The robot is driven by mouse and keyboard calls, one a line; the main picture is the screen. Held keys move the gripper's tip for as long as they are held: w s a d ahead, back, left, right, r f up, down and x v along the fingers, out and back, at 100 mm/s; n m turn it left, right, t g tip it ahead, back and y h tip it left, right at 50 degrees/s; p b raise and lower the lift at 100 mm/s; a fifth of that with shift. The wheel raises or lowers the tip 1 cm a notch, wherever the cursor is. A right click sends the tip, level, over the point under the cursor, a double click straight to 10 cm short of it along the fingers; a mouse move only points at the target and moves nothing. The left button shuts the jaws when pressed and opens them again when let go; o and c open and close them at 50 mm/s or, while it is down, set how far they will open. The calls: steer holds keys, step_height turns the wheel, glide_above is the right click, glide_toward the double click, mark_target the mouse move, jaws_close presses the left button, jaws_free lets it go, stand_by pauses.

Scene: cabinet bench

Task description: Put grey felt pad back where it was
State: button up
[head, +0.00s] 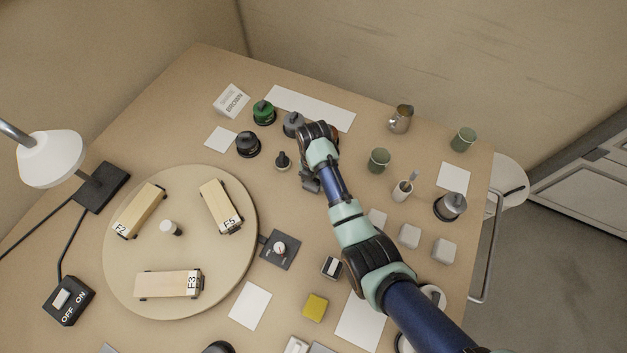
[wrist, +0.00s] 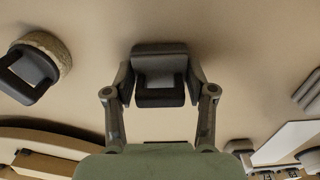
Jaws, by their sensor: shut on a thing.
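My gripper (head: 311,182) is over the middle of the bench, right of the turntable, and partly hidden by my arm in the head view. In the wrist view, my gripper (wrist: 160,88) is shut on a dark grey, blocky piece with a black lower part and a lighter middle. It appears to be the grey felt pad (wrist: 160,49), though its shape is only partly shown. I cannot tell whether it touches the bench.
The turntable (head: 182,283) bears labelled wooden blocks. Knobbed round tools, including a green one (head: 264,112) and a black one (head: 248,145), stand at the back near a long white strip (head: 325,112). Cups (head: 379,160) stand to the right. A small white card (head: 220,139) is bare.

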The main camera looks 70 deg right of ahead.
steer(key=shift+r, duration=0.1)
steer(key=o, duration=1.1)
step_height(320, 180, up, 12)
steer(key=p, duration=0.4)
steer(key=shift+d, duration=0.1)
steer(key=shift+w, duration=0.1)
